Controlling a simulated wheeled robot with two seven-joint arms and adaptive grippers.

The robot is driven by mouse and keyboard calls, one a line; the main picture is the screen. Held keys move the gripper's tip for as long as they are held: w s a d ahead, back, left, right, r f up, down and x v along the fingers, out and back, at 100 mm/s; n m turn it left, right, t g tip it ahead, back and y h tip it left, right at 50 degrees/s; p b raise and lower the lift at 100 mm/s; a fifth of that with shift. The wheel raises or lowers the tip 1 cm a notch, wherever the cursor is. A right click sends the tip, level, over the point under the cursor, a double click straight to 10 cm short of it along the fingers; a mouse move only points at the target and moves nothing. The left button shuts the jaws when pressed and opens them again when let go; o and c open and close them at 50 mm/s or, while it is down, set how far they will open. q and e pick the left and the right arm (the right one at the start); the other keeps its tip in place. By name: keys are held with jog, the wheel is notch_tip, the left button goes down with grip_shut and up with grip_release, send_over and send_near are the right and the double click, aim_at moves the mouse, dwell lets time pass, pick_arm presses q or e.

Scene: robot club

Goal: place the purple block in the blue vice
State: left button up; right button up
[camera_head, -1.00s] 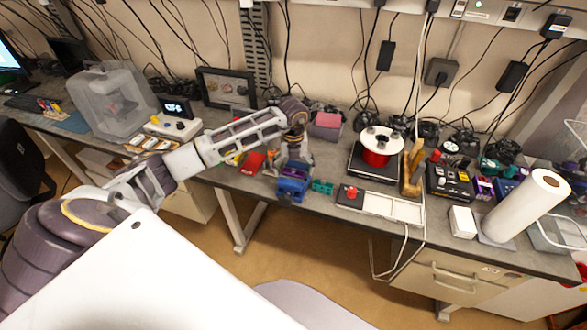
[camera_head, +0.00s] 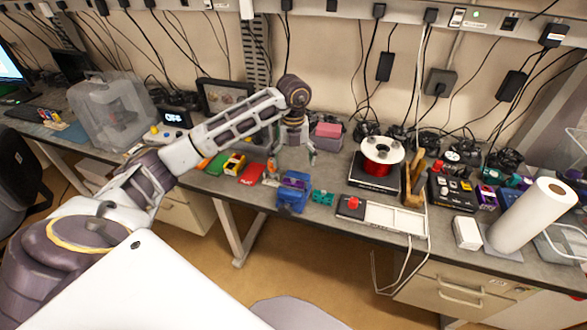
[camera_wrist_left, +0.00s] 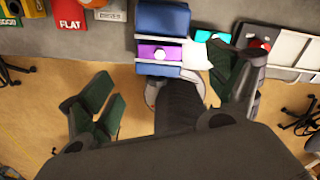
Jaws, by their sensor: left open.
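The blue vice (camera_head: 291,199) stands at the front edge of the bench; in the left wrist view its blue jaws (camera_wrist_left: 162,19) show close up. The purple block (camera_wrist_left: 158,53) lies between the blue parts of the vice, with a pale round spot on its face; it also shows as a small purple patch in the head view (camera_head: 295,183). My left gripper (camera_head: 297,152) is open and empty, above and behind the vice in the picture. Its spread dark fingers (camera_wrist_left: 168,75) show apart from the block in the wrist view. My right gripper is out of view.
A red box (camera_head: 252,174) marked FLAT lies left of the vice, and a small teal vice-like piece (camera_head: 322,197) right of it. A white tray (camera_head: 385,215), a red spool (camera_head: 379,163) and a paper roll (camera_head: 533,213) stand farther right. A pink-topped box (camera_head: 328,133) is behind.

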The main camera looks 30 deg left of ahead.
pick_arm(q)
jog(key=shift+r+b, duration=0.3)
jog(key=shift+r, duration=1.5)
